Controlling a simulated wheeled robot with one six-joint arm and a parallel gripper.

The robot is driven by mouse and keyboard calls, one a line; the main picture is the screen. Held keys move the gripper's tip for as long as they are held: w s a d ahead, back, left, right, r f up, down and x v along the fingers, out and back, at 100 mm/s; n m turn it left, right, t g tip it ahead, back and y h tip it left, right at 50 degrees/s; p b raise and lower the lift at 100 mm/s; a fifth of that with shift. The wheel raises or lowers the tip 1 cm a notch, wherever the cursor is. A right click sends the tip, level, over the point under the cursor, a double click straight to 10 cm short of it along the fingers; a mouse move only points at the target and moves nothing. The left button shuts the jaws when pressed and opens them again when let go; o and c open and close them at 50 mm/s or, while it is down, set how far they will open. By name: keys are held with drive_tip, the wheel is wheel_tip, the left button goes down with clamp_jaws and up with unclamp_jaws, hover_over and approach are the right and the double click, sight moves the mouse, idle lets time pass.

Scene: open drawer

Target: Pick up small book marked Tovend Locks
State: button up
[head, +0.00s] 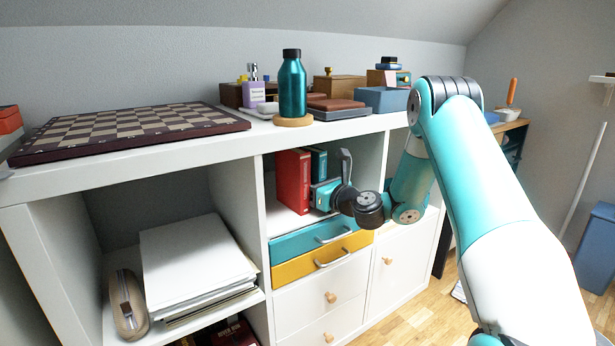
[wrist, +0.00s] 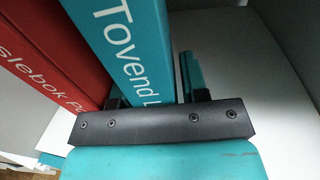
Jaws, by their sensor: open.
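The small teal book marked "Tovend L…" (wrist: 130,45) stands upright in the shelf cubby, its lower spine hidden behind my gripper in the wrist view. It also shows in the head view (head: 319,160), partly behind my gripper. My gripper (wrist: 155,93) is open at the book's spine, with a finger on either side of the book. I cannot tell whether the fingers touch it. In the head view my gripper (head: 326,194) is at the front of the cubby.
A red book (wrist: 45,50) stands close on the left of the teal book; it is also in the head view (head: 292,182). Teal (head: 300,246) and yellow (head: 300,268) drawers lie below. The cubby floor right of the book is clear. A bottle (head: 292,88) stands on top.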

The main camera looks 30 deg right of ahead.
clamp_jaws()
drive_tip(key=shift+r, duration=0.15)
